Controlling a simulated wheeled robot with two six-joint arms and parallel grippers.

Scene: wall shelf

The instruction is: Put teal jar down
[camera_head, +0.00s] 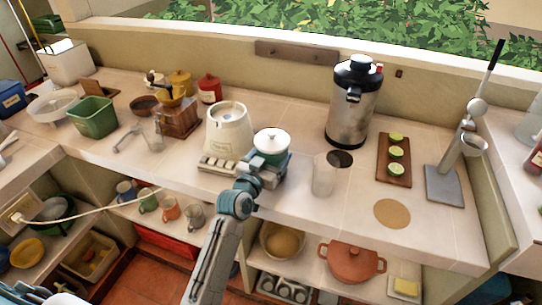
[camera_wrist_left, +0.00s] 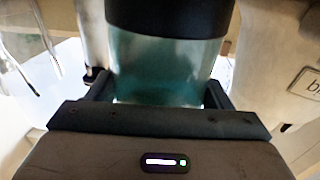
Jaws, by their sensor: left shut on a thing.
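The teal jar (camera_head: 271,155) has a white lid with a knob and stands upright beside the cream blender base on the counter (camera_head: 300,210). My left gripper (camera_head: 266,172) is shut around the jar's body, which hides much of it in the head view. In the left wrist view, the teal jar (camera_wrist_left: 155,70) fills the space between the two fingers of my left gripper (camera_wrist_left: 157,92), with a dark band above the teal. Whether the jar's base touches the counter is hidden.
The cream blender base (camera_head: 229,130) is close on the left. A clear pitcher (camera_head: 325,177) stands close on the right. A steel urn (camera_head: 352,110), a board with lime halves (camera_head: 407,170), a round cork mat (camera_head: 392,214) and a lever press (camera_head: 445,185) are farther right. Bare counter lies in front of the pitcher.

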